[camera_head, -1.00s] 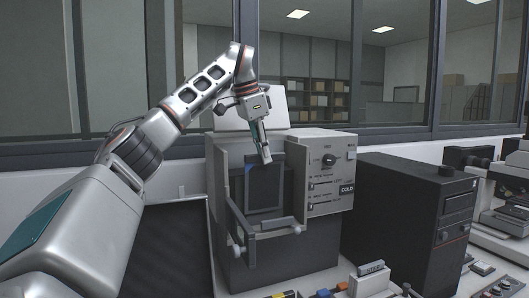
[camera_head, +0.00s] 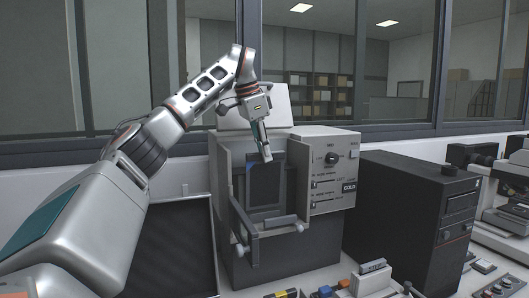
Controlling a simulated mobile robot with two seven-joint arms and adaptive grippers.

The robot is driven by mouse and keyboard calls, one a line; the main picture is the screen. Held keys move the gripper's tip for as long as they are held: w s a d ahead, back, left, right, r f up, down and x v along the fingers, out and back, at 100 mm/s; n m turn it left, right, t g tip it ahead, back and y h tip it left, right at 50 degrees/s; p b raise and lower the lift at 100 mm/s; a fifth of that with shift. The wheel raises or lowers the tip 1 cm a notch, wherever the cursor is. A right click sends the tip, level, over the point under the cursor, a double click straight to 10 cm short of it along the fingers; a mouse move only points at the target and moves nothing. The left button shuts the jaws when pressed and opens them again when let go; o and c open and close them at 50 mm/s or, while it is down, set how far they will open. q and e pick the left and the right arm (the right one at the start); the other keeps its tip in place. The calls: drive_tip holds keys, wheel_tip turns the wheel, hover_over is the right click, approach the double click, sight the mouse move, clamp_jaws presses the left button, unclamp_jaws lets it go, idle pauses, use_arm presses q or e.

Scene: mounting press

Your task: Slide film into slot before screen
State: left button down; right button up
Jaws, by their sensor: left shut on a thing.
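The mounting press (camera_head: 285,262) is a grey and black box with a control panel (camera_head: 332,180) on its right face, carrying a knob and a "COLD" label. My left gripper (camera_head: 265,154) points down at the top of the press's front opening. It is shut on a dark, flat panel with a blue corner, which I take to be the film (camera_head: 266,182). The film stands upright in the opening. Whether its lower edge sits in a slot is too dark to tell. The screen cannot be told apart. My right gripper is out of view.
A bar frame with knobs (camera_head: 270,231) juts from the front of the press. A black cabinet (camera_head: 412,210) stands to the right, with microscopes beyond. Small items, including a grey block (camera_head: 371,280), lie in front.

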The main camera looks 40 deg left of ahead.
sight(264, 164)
use_arm(q)
drive_tip(key=shift+f+b, duration=0.7)
drive_tip(key=shift+f, duration=0.4)
drive_tip(key=shift+f+b, duration=0.5)
drive_tip(key=shift+f, duration=0.35)
drive_tip(key=c, duration=2)
unclamp_jaws()
